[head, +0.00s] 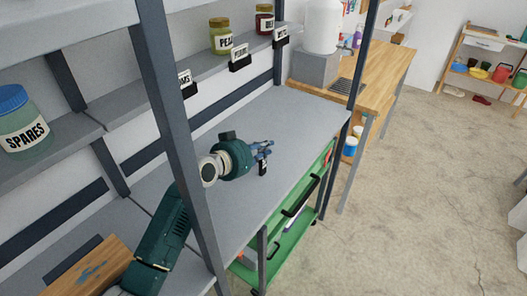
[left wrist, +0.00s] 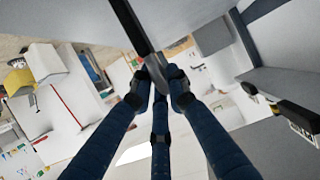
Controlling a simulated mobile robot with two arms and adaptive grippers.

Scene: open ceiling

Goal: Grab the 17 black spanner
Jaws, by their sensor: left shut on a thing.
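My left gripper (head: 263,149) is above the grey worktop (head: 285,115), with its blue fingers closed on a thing. A small black piece with a pale mark, which I take to be the black spanner (head: 263,169), shows just below the fingertips. Its number cannot be read. In the left wrist view the fingertips (left wrist: 160,84) meet around a grey and dark piece, part of which they hide. Whether the held piece touches the worktop is unclear. My right gripper is in neither view.
A shelf post (head: 178,130) stands close beside my left arm. The shelf above holds a SPARES jar (head: 27,125), a yellow-lidded jar (head: 222,37) and black label holders. A green drawer cart (head: 290,225) is under the worktop. A wooden bench (head: 385,65) stands beyond; the floor at right is clear.

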